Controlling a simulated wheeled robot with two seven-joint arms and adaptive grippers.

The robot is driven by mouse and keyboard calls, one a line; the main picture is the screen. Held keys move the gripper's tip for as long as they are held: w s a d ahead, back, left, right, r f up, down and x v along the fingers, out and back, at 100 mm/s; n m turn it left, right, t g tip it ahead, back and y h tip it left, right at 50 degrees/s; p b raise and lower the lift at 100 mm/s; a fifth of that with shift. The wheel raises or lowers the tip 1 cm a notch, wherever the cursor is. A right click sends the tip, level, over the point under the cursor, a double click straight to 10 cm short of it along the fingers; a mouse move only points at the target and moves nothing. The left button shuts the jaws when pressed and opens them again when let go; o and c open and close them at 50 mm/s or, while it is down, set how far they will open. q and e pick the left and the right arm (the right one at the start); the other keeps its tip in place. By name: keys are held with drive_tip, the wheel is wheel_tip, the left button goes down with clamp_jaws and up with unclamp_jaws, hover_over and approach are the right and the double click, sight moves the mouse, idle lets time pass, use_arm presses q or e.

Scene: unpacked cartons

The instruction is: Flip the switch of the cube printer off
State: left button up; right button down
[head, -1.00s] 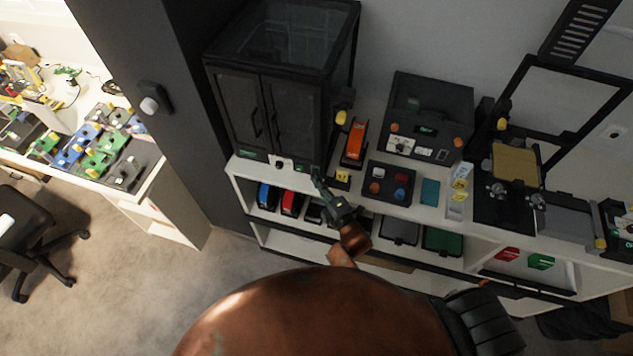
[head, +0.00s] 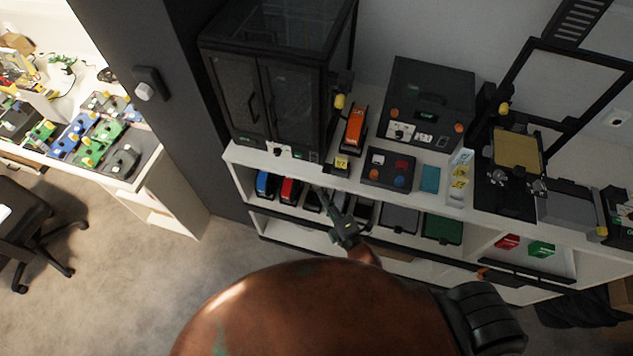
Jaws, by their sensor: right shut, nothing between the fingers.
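The cube printer, which I take to be the large black box with two glazed doors (head: 268,95), stands on the white shelf top at the left. Along its front base are a small white panel with a dark knob (head: 277,150) and a small dark part (head: 313,157) near the right corner. Which one is the switch, and its position, are too small to tell. My right gripper (head: 324,194) is shut and empty. It appears below and in front of the printer's right front corner, apart from it. My left gripper is not in view.
An orange device (head: 355,128), a small yellow-labelled block (head: 342,164) and a dark button box (head: 389,170) stand right of the printer. Another black machine (head: 430,105) is behind them. Coloured bins (head: 291,190) fill the shelf below. A dark pillar (head: 180,120) rises at left.

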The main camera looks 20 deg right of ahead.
drive_tip(key=shift+v, duration=1.3)
drive_tip(key=shift+s+f, duration=0.1)
drive_tip(key=s+d+f+m+g+h, duration=0.1)
drive_tip(key=s+d+f+m+g, duration=0.3)
drive_tip(key=f, duration=0.9)
drive_tip(key=s+f+m+g, duration=0.25)
drive_tip(key=s+f, duration=0.25)
drive_tip(key=f, duration=0.8)
drive_tip(key=s+d+f+m+g+h, duration=0.1)
drive_tip(key=s+d+f+m+g, duration=0.3)
drive_tip(key=f, duration=0.9)
drive_tip(key=s+d+f+m+g, duration=0.2)
drive_tip(key=s+f, duration=0.3)
drive_tip(key=s, duration=0.5)
drive_tip(key=s+d+f+m+g+h, duration=0.1)
drive_tip(key=s+d+f+m, duration=0.2)
drive_tip(key=s+f, duration=0.3)
drive_tip(key=s+d+f+m+g, duration=0.2)
drive_tip(key=s+f, duration=0.3)
drive_tip(key=s, duration=0.8)
drive_tip(key=shift+s+d+f+m+g+h, duration=0.25)
drive_tip(key=shift+s+d+m+g+h, duration=0.15)
drive_tip(key=shift+d+m, duration=0.15)
